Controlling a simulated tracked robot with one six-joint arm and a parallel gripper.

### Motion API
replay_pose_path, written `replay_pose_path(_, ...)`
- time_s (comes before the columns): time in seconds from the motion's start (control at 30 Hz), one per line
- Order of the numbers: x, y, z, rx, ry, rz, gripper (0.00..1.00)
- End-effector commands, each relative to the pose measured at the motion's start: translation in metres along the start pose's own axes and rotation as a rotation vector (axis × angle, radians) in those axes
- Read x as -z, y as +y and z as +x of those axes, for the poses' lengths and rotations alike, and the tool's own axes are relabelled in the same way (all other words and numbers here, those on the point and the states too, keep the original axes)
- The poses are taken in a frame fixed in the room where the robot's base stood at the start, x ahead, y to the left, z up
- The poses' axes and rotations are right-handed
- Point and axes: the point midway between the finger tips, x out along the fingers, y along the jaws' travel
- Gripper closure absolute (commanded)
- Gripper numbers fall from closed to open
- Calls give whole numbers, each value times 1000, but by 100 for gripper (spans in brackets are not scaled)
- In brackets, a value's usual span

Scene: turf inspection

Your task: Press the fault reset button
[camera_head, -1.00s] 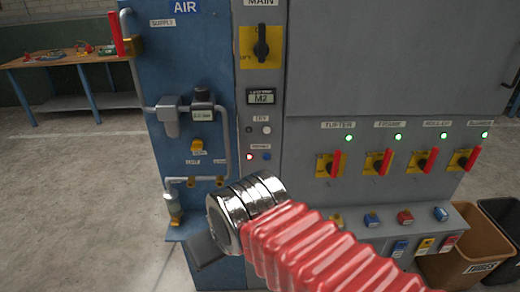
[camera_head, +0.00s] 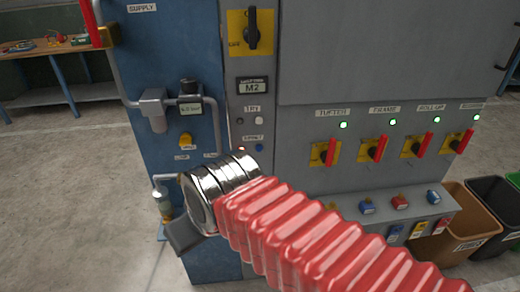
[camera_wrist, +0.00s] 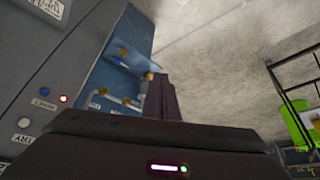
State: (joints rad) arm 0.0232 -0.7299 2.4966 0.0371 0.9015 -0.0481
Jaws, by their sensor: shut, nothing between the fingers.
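A small blue button (camera_head: 259,147) sits on the grey strip of the panel, below a white button (camera_head: 259,121) marked TRY. The label by the blue button is too blurred to read. In the wrist view the same blue button (camera_wrist: 44,91) shows at left, beside a lit red lamp (camera_wrist: 63,98). My gripper (camera_wrist: 160,95) is dark, shut and empty, apart from the panel and to the right of the button in that view. In the head view my silver wrist and red sleeve cover the panel just below the button, and the fingertips are hidden.
The yellow main switch (camera_head: 250,32) is above. Several red-handled switches (camera_head: 325,152) with green lamps line the right panel. Blue air board pipes (camera_head: 157,108) stand at left. Bins (camera_head: 455,222) are at right; open floor lies left.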

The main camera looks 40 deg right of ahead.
Motion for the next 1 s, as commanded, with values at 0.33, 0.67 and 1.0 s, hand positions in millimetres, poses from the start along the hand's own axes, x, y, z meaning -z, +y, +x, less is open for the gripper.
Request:
replay_pose_path(0.33, 7, 2, 38, 173, -73, -4, 100)
replay_pose_path(0.67, 37, 36, 73, 342, 32, 29, 100)
replay_pose_path(1.0, 69, 122, 102, 362, 282, 97, 100)
